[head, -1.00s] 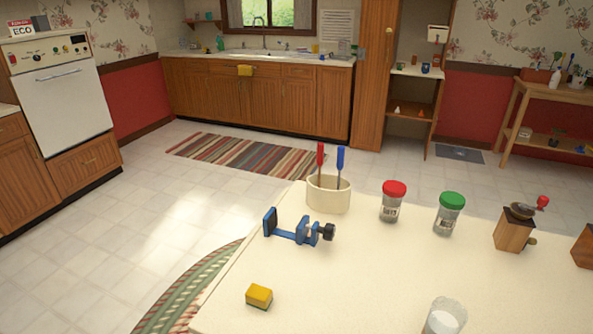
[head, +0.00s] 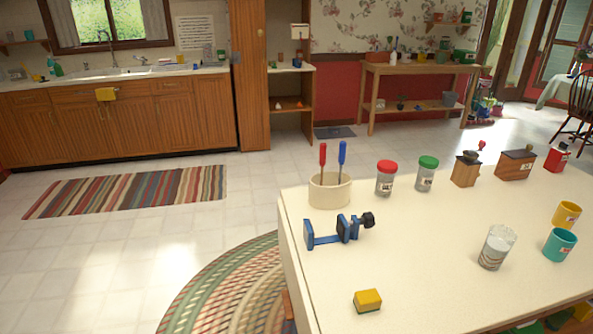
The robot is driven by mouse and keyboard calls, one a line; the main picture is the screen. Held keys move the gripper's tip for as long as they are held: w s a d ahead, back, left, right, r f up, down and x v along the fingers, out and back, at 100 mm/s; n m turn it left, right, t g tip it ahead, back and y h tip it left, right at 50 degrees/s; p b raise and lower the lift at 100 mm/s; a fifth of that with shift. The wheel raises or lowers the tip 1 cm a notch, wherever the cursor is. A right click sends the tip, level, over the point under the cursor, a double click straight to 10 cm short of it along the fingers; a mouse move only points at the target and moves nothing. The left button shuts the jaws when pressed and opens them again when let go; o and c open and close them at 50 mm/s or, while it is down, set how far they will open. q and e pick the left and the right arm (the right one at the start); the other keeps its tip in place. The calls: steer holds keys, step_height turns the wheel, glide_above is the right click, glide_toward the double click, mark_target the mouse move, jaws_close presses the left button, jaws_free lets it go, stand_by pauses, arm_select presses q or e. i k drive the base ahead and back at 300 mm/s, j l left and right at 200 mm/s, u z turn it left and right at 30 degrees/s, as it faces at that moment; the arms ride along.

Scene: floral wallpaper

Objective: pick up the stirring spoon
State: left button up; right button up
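I cannot make out a stirring spoon for certain. A cream oval holder (head: 329,192) stands at the far left corner of the cream table (head: 410,245). Two upright tools stand in it, one with a red handle (head: 323,154) and one with a blue handle (head: 342,152); their lower ends are hidden, so I cannot tell what they are. A clear glass (head: 497,248) with pale contents stands on the right part of the table. Neither of my grippers is in view.
On the table are a blue clamp (head: 338,229), a yellow sponge-like block (head: 367,300), red-lidded (head: 385,178) and green-lidded (head: 426,174) jars, a grinder (head: 466,169), a wooden box (head: 515,163), and yellow (head: 566,215) and teal (head: 559,245) cups. Open floor lies left, with a striped rug (head: 125,191).

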mark_target(324, 146)
steer(key=i+j, duration=0.15)
steer(key=j, duration=0.2)
steer(key=i+j+z, duration=0.15)
steer(key=j, duration=0.2)
steer(key=i+j, duration=0.1)
steer(key=j, duration=0.3)
steer(key=i+j+z, duration=0.1)
steer(key=j, duration=0.25)
